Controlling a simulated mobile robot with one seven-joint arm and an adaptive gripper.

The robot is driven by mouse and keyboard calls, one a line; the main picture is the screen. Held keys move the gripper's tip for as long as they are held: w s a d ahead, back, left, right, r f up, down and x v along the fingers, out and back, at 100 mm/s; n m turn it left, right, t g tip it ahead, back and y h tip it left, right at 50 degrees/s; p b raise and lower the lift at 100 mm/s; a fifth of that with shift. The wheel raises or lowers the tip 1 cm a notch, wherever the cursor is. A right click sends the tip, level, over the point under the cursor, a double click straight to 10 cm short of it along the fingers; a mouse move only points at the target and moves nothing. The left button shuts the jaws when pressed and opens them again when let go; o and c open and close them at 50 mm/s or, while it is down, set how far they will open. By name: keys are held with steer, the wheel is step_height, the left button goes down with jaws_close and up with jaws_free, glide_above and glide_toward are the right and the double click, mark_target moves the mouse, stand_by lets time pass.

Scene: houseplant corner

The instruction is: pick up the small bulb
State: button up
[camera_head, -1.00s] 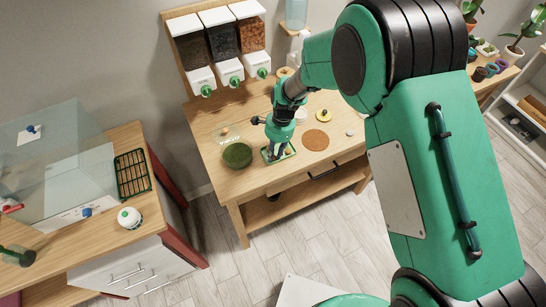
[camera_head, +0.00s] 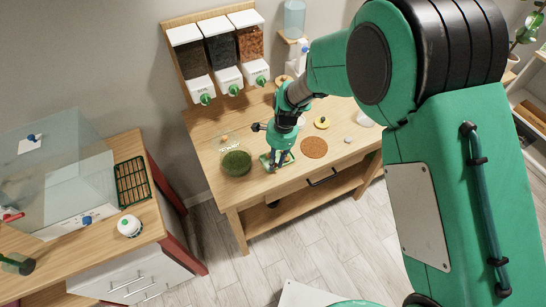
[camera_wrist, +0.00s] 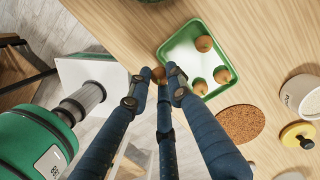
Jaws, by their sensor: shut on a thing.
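In the wrist view, my gripper (camera_wrist: 157,83) has its dark blue fingers closed around a small brown bulb (camera_wrist: 158,74), which is partly hidden between the fingertips. The held bulb is beside the left edge of a green-rimmed tray (camera_wrist: 169,43) with a white floor. Three other brown bulbs lie in the tray: one at the top (camera_wrist: 204,44), one at the right (camera_wrist: 222,75) and one near the lower edge (camera_wrist: 200,87). In the head view, my gripper (camera_head: 276,164) is over the table's front part at the tray, and hides most of it.
A round cork mat (camera_head: 314,148) lies right of the tray, with a yellow-lidded item (camera_head: 322,122) behind it. A round green moss-like thing (camera_head: 236,163) is on the left. Three dispensers (camera_head: 221,45) stand at the back. The wooden table (camera_head: 325,167) has bare room at its front right.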

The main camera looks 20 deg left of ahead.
steer(key=s+d+r+p, duration=0.1)
steer(key=s+d, duration=0.6)
steer(key=s, duration=0.3)
steer(key=shift+s+d+r, duration=0.15)
steer(key=shift+s+d, duration=0.1)
steer(key=shift+d, duration=0.1)
steer(key=shift+o, duration=0.9)
jaws_close()
steer(key=shift+w, duration=0.1)
